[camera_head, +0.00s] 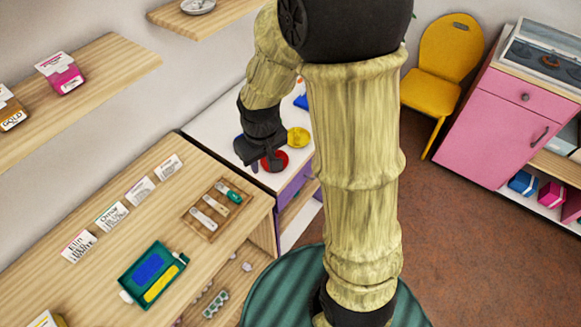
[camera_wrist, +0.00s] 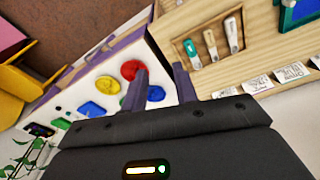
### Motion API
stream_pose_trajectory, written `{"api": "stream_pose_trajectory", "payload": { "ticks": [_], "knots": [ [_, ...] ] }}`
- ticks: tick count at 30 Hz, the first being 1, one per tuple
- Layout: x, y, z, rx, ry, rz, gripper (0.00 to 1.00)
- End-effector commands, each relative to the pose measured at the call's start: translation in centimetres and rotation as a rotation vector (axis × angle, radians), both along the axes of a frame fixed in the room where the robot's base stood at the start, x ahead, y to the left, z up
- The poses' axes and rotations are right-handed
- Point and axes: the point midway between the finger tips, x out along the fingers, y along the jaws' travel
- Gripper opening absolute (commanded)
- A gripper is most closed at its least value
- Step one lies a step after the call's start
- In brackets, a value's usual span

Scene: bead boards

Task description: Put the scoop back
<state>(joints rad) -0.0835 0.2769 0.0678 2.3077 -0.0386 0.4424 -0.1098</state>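A wooden tray (camera_head: 237,213) on the wooden counter holds three small slim tools, which may be scoops. One has a teal end (camera_head: 229,192); the other two are pale, one in the middle (camera_head: 215,205) and one at the left (camera_head: 203,219). My gripper (camera_head: 268,162) hangs over the white surface with coloured dishes, beyond the counter's end and close to the red dish (camera_head: 279,165). In the wrist view its two fingers (camera_wrist: 163,80) stand apart with nothing held between them.
A yellow dish (camera_head: 298,137) and blue dishes, one in the wrist view (camera_wrist: 90,109), share the white surface (camera_head: 222,117). Labelled cards (camera_head: 111,215) and a green box (camera_head: 150,272) lie on the counter. A yellow chair (camera_head: 449,50) and pink cabinet (camera_head: 500,130) stand at right.

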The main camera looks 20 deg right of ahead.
Motion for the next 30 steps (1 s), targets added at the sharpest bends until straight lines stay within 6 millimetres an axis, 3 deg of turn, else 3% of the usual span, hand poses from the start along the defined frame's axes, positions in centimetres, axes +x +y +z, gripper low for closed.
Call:
{"api": "stream_pose_trajectory", "payload": {
  "ticks": [3,9,30],
  "knots": [
    [-3.1,-2.6,2.0,0.010,-0.054,-0.127,0.29],
    [-6.8,-5.0,3.3,0.029,-0.108,-0.273,0.29],
    [-7.2,-5.2,3.4,0.032,-0.114,-0.291,0.29]
  ]
}}
